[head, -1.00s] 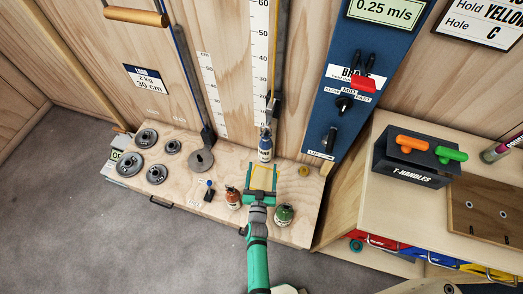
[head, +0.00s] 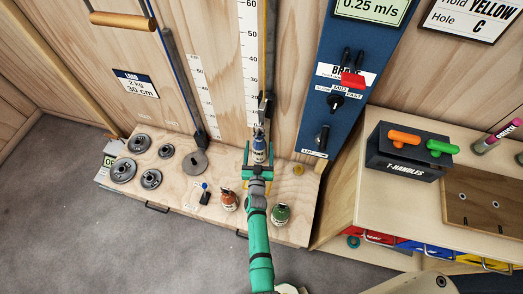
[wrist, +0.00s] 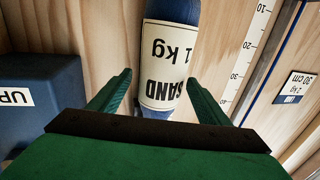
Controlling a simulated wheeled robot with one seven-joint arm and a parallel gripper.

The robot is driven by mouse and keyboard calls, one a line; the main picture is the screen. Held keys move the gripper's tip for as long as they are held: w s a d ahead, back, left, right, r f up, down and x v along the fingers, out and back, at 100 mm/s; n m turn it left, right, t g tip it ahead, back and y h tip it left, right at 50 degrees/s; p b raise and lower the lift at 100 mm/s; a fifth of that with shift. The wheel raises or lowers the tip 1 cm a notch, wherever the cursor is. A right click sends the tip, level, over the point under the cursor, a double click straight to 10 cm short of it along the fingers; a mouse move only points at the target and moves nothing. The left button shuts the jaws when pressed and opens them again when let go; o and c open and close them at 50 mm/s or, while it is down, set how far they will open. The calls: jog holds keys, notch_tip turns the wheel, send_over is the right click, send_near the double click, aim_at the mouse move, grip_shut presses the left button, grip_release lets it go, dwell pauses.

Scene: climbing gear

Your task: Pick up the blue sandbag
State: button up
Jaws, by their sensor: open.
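In the wrist view the sandbag (wrist: 168,65) shows a cream label reading "SAND 1 kg", upside down in the picture. My gripper (head: 259,161) is open in front of the sandbag. In the wrist view my two green fingers (wrist: 163,95) are on either side of the bag's lower picture part, with a gap on each side. The bag's ends are partly cut off or hidden by the gripper.
An orange bag (head: 229,201) and a green bag (head: 280,214) stand on the bench (head: 180,193) on either side of my arm. Dark weight discs (head: 123,170) lie at left. A blue control panel (head: 335,85) rises at right, beside a T-handle box (head: 408,155).

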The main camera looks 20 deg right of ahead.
jog(key=shift+w, duration=0.25)
jog(key=shift+c, duration=0.7)
jog(key=shift+d, duration=0.1)
jog(key=c, duration=1.5)
jog(key=shift+r, duration=0.15)
grip_shut()
